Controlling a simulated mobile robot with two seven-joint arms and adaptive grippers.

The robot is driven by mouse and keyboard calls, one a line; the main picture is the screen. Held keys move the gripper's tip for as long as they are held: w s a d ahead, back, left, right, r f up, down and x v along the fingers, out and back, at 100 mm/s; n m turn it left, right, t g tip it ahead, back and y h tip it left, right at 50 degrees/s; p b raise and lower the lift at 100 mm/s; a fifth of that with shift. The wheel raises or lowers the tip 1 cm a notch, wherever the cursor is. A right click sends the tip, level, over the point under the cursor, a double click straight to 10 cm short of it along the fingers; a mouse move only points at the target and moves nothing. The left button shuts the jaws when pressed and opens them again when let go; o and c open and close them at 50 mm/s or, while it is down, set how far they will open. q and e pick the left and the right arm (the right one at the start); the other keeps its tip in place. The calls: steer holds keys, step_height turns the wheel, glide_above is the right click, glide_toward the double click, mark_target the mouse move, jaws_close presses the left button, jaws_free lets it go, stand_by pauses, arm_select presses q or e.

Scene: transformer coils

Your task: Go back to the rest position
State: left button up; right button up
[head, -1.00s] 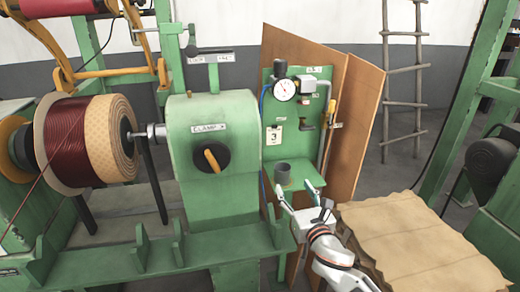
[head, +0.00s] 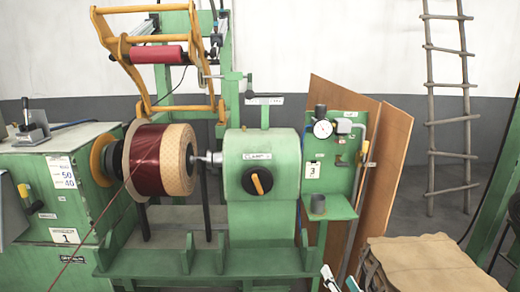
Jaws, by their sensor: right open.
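My right gripper (head: 340,280) shows only at the bottom edge of the head view, its two light fingertips apart and nothing between them. It is below the small green shelf (head: 335,208) of the gauge panel and clear of it. The rest of my right arm is out of the picture. My left gripper is not in view. The coil (head: 160,160) of dark red wire with a tan dotted band sits on the winding machine, between the orange faceplate and the tailstock (head: 262,170) marked CLAMP.
A green panel with a dial gauge (head: 322,129) stands against brown boards (head: 385,180). A stack of tan sheets (head: 425,262) lies at lower right. A green cabinet (head: 55,190) stands at left. A ladder (head: 450,110) leans on the back wall, with open floor before it.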

steer(key=s+a+f+m+g, duration=0.1)
steer(key=s+f+m+g, duration=0.1)
steer(key=s+f+m, duration=0.8)
steer(key=s+f+m+g+y, duration=0.1)
steer(key=s+f+m+g, duration=0.2)
steer(key=s+f+m, duration=0.7)
steer(key=s+m, duration=0.6)
steer(key=shift+s+a+f, duration=0.15)
steer(key=shift+a+f, duration=0.05)
steer(key=shift+a, duration=0.2)
